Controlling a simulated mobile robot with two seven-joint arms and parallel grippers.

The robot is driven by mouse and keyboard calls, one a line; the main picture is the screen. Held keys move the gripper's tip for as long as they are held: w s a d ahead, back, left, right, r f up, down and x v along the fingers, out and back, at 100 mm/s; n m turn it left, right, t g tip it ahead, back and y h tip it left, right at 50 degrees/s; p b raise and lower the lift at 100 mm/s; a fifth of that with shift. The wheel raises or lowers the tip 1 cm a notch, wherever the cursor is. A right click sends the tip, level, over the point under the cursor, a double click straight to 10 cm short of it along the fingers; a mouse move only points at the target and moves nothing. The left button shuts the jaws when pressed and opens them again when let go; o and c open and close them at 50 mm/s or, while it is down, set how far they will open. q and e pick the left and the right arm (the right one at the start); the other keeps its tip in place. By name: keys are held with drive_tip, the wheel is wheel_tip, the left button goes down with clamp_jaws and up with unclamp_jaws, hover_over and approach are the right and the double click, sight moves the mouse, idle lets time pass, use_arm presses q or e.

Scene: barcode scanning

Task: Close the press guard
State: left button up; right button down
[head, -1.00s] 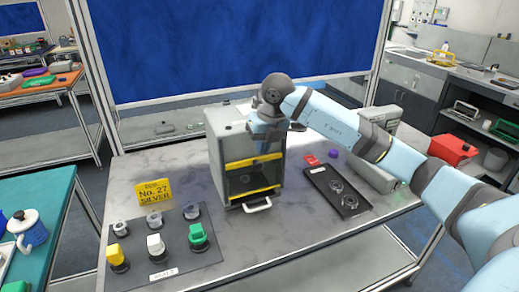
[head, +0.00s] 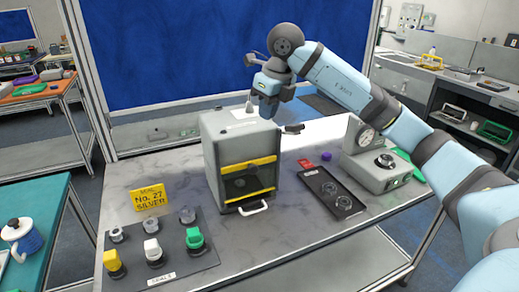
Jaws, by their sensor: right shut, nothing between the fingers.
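The grey box-shaped press (head: 222,150) stands in the middle of the table. Its guard (head: 248,180) is a dark see-through panel with yellow bars at top and bottom, and it covers the front opening. A pale handle (head: 253,209) sticks out below the lower bar. I cannot tell whether the guard is seated fully. My right gripper (head: 266,112) points down beside the top right of the press, clear of the guard and handle. It is shut and holds nothing. My left gripper is not in view.
A black tray with rings (head: 332,188) and a grey dial device (head: 372,170) stand to the right. A dark lever (head: 292,129) shows right of the press top.

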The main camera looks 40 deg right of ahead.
drive_tip(key=n, duration=0.6)
drive_tip(key=n+t+h, duration=0.1)
drive_tip(key=n, duration=2)
approach(258, 159)
wheel_tip(258, 159, down, 6)
drive_tip(key=a, duration=0.2)
drive_tip(key=shift+s+a+f, duration=0.15)
drive_tip(key=shift+a, duration=0.2)
drive_tip(key=shift+f, duration=0.1)
